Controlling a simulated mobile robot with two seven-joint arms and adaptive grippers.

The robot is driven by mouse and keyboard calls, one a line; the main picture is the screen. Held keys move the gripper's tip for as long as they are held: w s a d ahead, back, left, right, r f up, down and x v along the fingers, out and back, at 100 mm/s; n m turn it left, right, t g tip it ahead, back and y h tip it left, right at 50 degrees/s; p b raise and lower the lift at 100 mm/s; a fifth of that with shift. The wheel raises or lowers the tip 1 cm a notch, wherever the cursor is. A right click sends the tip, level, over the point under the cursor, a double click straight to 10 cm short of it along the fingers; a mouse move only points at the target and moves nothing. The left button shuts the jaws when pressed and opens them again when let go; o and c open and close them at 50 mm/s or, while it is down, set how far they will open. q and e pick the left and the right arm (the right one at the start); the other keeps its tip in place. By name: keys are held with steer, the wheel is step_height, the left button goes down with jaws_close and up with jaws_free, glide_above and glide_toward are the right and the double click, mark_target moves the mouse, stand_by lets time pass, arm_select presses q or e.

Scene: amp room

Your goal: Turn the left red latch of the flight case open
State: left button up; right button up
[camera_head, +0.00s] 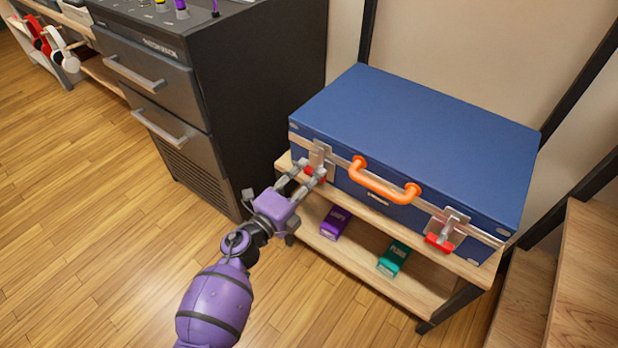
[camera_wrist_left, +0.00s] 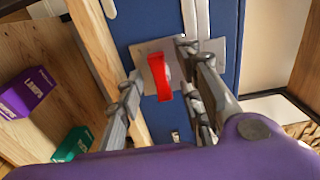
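The blue flight case (camera_head: 420,130) lies shut on a wooden shelf unit, with an orange handle (camera_head: 383,182) on its front. Its left red latch (camera_head: 315,174) sits on a metal plate left of the handle, partly covered by my gripper's fingers. My left gripper (camera_head: 308,171) reaches to this latch, its fingers apart. In the left wrist view the red latch (camera_wrist_left: 160,76) shows between the two fingers, with gaps visible beside it; contact cannot be told. The right red latch (camera_head: 439,242) is at the case's right front. My right gripper is not in view.
The wooden shelf (camera_head: 352,262) below holds a purple box (camera_head: 335,223) and a teal box (camera_head: 394,258). A dark drawer cabinet (camera_head: 255,90) stands close at the left of the case. Wooden steps (camera_head: 590,270) are at the right. Open floor lies at front left.

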arm_select(q)
steer(key=shift+w+d, duration=0.15)
steer(key=shift+w, duration=0.1)
steer(key=shift+c, duration=0.2)
jaws_close()
